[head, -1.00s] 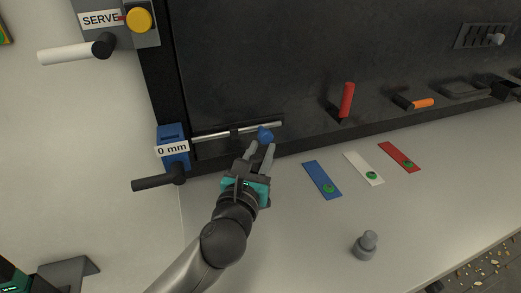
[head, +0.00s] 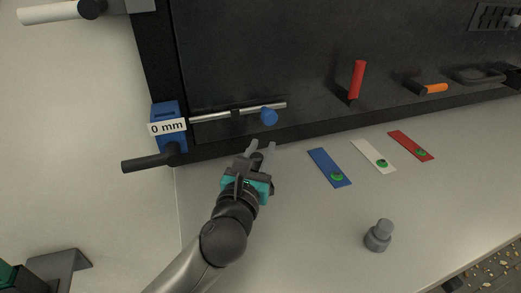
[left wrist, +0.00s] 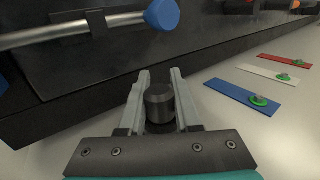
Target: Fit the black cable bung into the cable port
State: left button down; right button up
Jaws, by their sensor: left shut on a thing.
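My left gripper (head: 261,152) is shut on a short, dark cylinder, which looks like the black cable bung (head: 256,160). In the left wrist view the bung (left wrist: 160,103) sits upright between the two grey fingers (left wrist: 160,85), its round top facing the camera. The gripper is above the pale bench, just in front of the dark panel's lower edge and below the blue rod knob. I cannot make out the cable port in either view. My right gripper is not in view.
A rod with a blue knob (head: 269,117) runs from a blue "0 mm" block (head: 166,113) along the panel. Blue (head: 324,161), white (head: 366,148) and red (head: 404,140) strips and a grey stepped part (head: 378,236) rest on the bench. A red handle (head: 357,80) sticks out.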

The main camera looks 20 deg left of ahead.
pick_arm(q)
jog(key=shift+s+r, duration=0.1)
jog(key=shift+p, duration=0.55)
dwell(0.6)
jog(key=shift+f+b, duration=0.5)
jog(key=shift+f, duration=0.35)
dwell(0.4)
jog(key=shift+d+f, duration=0.1)
